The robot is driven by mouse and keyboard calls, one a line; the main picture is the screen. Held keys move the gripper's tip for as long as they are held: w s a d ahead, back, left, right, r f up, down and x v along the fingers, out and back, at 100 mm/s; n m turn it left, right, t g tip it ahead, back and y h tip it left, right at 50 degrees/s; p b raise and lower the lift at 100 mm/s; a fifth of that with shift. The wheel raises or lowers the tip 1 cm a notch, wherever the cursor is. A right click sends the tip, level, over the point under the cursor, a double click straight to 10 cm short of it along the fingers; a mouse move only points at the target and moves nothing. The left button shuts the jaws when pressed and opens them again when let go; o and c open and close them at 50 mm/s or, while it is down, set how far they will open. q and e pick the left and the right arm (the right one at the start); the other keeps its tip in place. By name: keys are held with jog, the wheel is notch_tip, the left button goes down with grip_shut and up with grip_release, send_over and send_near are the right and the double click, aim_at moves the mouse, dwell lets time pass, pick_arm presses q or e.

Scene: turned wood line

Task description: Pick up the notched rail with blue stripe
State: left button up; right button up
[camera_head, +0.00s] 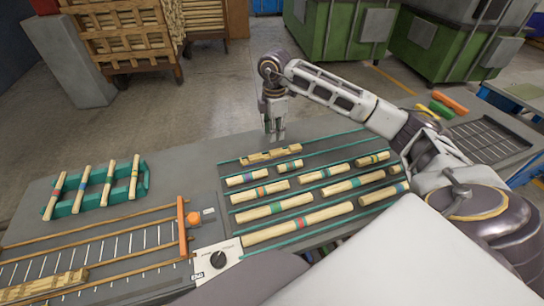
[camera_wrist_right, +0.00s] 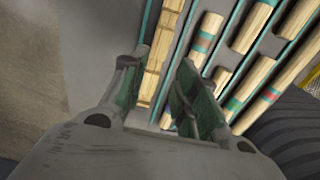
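A notched wooden rail (camera_head: 270,155) lies in the rearmost lane of the sorting rack, at the far side. I cannot make out a blue stripe on it. My right gripper (camera_head: 276,134) points down just above and behind this rail. In the right wrist view the gripper (camera_wrist_right: 158,95) is open, and the notched rail (camera_wrist_right: 158,50) shows beyond and between its fingers. Nothing is held. A second notched rail (camera_head: 42,287) lies at the lower left; its stripe colour is unclear. My left gripper is not in view.
Several round striped rods lie in the nearer lanes, divided by green strips (camera_head: 310,150). A teal rack (camera_head: 122,192) with striped rods stands at left. An empty slotted tray (camera_head: 490,136) is at right.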

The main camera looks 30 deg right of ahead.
send_over(272, 152)
jog(key=shift+s+d+f, duration=0.15)
jog(key=shift+f, duration=1.25)
jog(key=shift+s+d+f, duration=0.1)
jog(key=shift+f, duration=1.3)
jog(key=shift+w+a+f, duration=0.1)
jog(key=shift+a+f, duration=0.05)
jog(key=shift+f, duration=1.15)
jog(key=shift+w+a+f, duration=0.1)
jog(key=shift+a+f, duration=0.05)
jog(key=shift+f, duration=1.1)
jog(key=shift+c, duration=0.2)
grip_shut()
jog(key=shift+r, duration=0.15)
notch_tip(272, 152, up, 10)
jog(key=shift+f, duration=0.15)
